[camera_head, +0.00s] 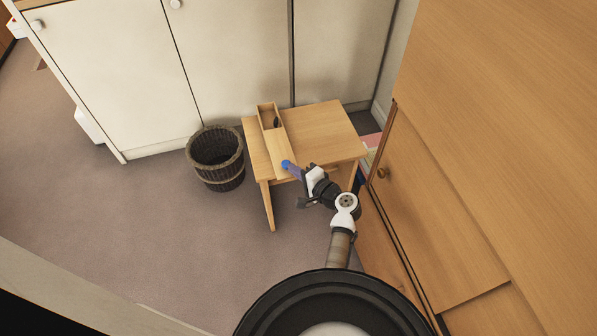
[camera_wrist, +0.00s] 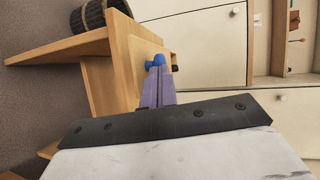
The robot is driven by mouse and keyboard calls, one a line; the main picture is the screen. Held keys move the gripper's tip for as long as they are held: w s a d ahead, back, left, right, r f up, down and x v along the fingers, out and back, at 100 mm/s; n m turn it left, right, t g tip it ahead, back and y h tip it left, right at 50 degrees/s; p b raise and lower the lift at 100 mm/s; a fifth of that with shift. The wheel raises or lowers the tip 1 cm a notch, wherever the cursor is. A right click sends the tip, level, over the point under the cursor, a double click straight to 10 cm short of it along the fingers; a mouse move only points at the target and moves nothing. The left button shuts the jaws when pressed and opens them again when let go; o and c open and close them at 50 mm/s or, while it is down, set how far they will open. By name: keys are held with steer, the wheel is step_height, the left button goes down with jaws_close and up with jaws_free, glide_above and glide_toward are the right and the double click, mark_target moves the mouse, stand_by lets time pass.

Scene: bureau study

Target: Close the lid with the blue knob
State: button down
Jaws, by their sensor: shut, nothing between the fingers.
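A narrow wooden box (camera_head: 259,119) stands on a small wooden table. Its far end is open, with a dark object (camera_head: 276,122) inside. A flat wooden lid (camera_head: 279,149) covers the nearer part. The blue knob (camera_head: 286,163) is at the lid's near end; blue also shows at the fingertips in the wrist view (camera_wrist: 158,60). My gripper (camera_head: 291,167) is shut and empty, its purple fingers (camera_wrist: 156,88) right at the knob on its near right side. I cannot tell whether they touch it. The fingers hide part of the knob and the lid's near end.
The table (camera_head: 325,125) has bare room right of the box. Pale cabinets (camera_head: 240,60) are behind. A large wooden cabinet (camera_head: 440,220) is close on the right, beside my arm.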

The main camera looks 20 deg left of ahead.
mark_target(284, 140)
steer(key=w+a+b, duration=0.2)
steer(key=w, duration=0.2)
steer(key=w+a+b, duration=0.2)
steer(key=w+a, duration=0.1)
steer(key=w, duration=0.1)
steer(key=w+a+b, duration=0.3)
steer(key=w, duration=0.1)
steer(key=shift+a+f, duration=0.1)
steer(key=shift+f, duration=0.05)
steer(key=shift+w+a, duration=0.2)
steer(key=shift+w, duration=0.1)
